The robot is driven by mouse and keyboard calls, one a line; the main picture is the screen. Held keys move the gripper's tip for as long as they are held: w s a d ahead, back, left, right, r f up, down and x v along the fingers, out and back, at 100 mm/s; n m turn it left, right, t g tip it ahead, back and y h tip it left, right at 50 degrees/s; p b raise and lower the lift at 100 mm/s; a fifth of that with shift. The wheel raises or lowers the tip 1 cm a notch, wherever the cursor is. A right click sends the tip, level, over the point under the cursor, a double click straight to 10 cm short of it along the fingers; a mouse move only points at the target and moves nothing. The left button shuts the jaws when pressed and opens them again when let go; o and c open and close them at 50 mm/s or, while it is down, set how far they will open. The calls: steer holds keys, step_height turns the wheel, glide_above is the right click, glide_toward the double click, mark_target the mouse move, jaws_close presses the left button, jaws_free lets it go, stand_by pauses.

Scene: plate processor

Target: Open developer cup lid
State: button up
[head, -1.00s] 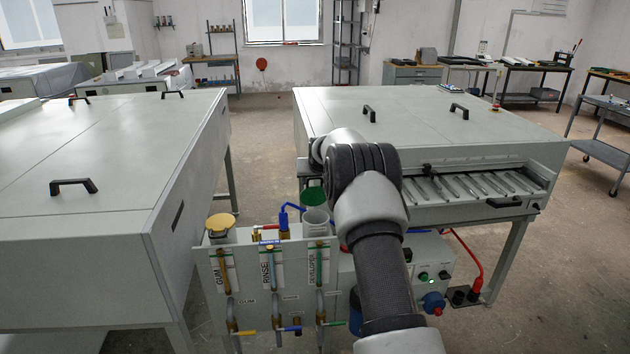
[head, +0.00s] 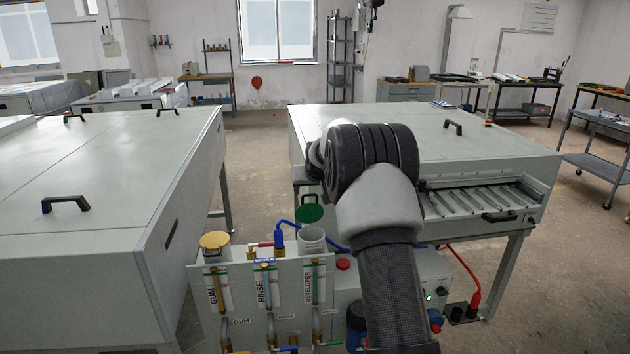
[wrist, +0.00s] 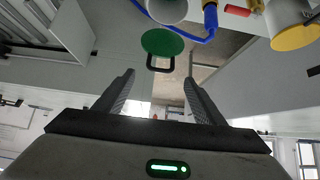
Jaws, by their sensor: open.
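The green developer cup lid (head: 310,213) stands swung back, tilted up behind the developer cup (head: 311,240), whose mouth is uncovered. The cup is pale and sits above the DEVELOPER label. In the wrist view the lid (wrist: 162,42) shows as a green disc with a black loop handle (wrist: 159,66), beside the cup (wrist: 167,10). My gripper (wrist: 159,76) is open. The handle shows between its fingertips in the picture; I see no contact, and the gap in depth is unclear. In the head view my arm hides the gripper.
The gum cup's yellow lid (head: 214,240) is shut, at the left of the panel. A blue hose (head: 291,226) runs close to the developer cup. The processor (head: 460,150) stands behind my arm, and a large grey cabinet (head: 100,220) is at left. Floor shows between them.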

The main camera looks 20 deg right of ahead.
steer(key=v, duration=1)
steer(key=shift+s, duration=0.2)
steer(key=shift+r, duration=0.2)
steer(key=s+a+r+p, duration=0.1)
steer(key=s+a+r, duration=0.25)
steer(key=s, duration=0.25)
steer(key=s+a+r+n+g+p, duration=0.1)
steer(key=s+a+r, duration=0.25)
steer(key=s, duration=0.35)
steer(key=s+a+r+p, duration=0.1)
steer(key=s+a+r, duration=0.25)
steer(key=s, duration=0.25)
steer(key=s+a+g+y+p, duration=0.1)
steer(key=s+a+p, duration=0.1)
steer(key=s, duration=1.1)
steer(key=s+a+f+n+g+p, duration=0.1)
steer(key=s+a, duration=0.2)
steer(key=s, duration=0.9)
steer(key=shift+s+y+p, duration=0.4)
steer(key=shift+a+f, duration=0.1)
steer(key=shift+c, duration=0.4)
